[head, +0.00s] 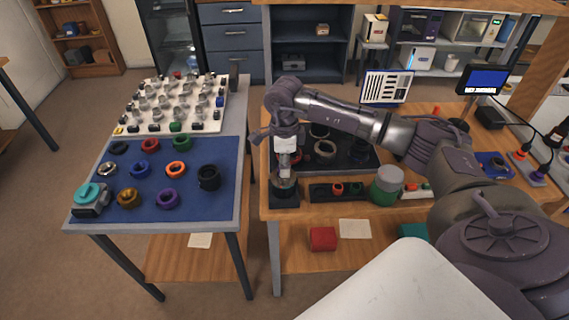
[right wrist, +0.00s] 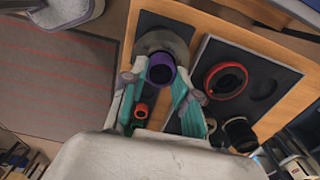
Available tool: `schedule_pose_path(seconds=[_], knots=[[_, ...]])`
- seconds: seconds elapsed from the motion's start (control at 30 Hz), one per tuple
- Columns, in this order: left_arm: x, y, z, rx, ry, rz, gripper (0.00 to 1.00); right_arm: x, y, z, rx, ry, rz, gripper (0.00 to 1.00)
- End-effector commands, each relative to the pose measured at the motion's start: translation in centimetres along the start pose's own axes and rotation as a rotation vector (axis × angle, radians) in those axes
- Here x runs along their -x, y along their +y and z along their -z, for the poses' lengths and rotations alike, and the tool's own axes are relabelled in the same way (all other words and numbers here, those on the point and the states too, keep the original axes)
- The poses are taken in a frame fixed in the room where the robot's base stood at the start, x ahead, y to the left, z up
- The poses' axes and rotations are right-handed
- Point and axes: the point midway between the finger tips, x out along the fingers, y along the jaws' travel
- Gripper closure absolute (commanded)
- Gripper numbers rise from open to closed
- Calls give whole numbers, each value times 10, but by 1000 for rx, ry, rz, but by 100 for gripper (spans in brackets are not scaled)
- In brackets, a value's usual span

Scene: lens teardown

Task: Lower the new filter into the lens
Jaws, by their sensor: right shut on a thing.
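My right gripper (head: 285,162) points down over the lens (head: 284,184), which stands on a dark square base near the left front edge of the wooden bench. In the right wrist view its two teal fingers (right wrist: 157,84) are shut on a purple ring-shaped filter (right wrist: 161,66) with a dark middle. The filter overlaps the grey round rim of the lens (right wrist: 164,40) in that view. I cannot tell whether it hangs above the rim or touches it. In the head view the filter is hidden by the gripper. My left gripper is not in view.
A dark tray (head: 352,158) with rings lies behind the gripper. A narrow dark holder (head: 322,193) and a green jar with a grey lid (head: 386,188) stand to the right.

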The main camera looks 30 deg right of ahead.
Motion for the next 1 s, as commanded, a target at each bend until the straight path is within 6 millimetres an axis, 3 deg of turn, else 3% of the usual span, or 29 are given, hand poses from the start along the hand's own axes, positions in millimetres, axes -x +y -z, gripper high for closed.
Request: schedule_pose_path(seconds=[0.83, 0.87, 1.0], knots=[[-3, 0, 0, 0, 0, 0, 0, -3, 0, 0, 0, 0, 0, 86], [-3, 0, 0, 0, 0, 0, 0, -3, 0, 0, 0, 0, 0, 65], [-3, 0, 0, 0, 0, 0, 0, -3, 0, 0, 0, 0, 0, 42]])
